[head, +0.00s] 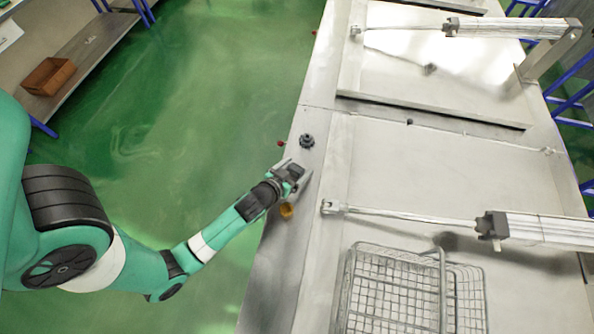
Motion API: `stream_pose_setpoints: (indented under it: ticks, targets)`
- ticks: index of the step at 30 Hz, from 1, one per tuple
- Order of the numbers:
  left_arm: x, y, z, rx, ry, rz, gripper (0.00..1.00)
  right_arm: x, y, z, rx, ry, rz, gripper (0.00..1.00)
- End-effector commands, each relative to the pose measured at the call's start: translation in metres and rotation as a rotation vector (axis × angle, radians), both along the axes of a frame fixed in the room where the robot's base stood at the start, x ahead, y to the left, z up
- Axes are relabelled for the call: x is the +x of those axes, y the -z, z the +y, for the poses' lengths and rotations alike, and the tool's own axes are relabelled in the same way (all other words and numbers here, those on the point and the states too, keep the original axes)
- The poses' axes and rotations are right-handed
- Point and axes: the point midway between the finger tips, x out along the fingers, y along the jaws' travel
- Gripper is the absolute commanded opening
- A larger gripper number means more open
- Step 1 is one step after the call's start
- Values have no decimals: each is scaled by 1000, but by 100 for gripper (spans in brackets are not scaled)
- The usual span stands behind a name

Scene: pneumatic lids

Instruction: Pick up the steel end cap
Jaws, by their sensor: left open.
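My left gripper (295,171) is at the near edge strip of the steel bench, its arm reaching in from the left. It is open. A small dark grey, round, notched piece (307,141) sits on the strip just beyond the fingertips, apart from them; it may be the steel end cap, but it is too small to be sure. A small brass-coloured piece (286,211) lies beside the gripper on its near side. I see nothing held between the fingers. My right gripper is not in view.
The bench has lids with pneumatic cylinders (545,229) and rods (400,214). Wire baskets (392,290) stand on the near lid. Small red knobs (281,143) show at the bench's left edge. A brown box (48,76) sits on a far-left shelf. Green floor lies between.

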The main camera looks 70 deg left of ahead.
Motion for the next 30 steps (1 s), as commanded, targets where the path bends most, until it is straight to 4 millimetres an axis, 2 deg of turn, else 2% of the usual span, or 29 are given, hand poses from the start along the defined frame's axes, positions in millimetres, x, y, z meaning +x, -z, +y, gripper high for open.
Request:
stream_pose_setpoints:
  ticks: [2, 3, 15, 18, 30]
  targets:
    - [0, 0, 0, 0, 0, 0, 90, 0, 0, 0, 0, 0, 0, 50]
    - [0, 0, 0, 0, 0, 0, 87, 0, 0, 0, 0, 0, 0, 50]
    - [0, -1, 0, 1, 0, -1, 15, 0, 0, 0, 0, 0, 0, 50]
    - [0, -1, 0, 1, 0, -1, 0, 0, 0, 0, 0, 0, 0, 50]
    - [0, -4, 0, 2, 1, -4, 0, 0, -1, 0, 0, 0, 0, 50]
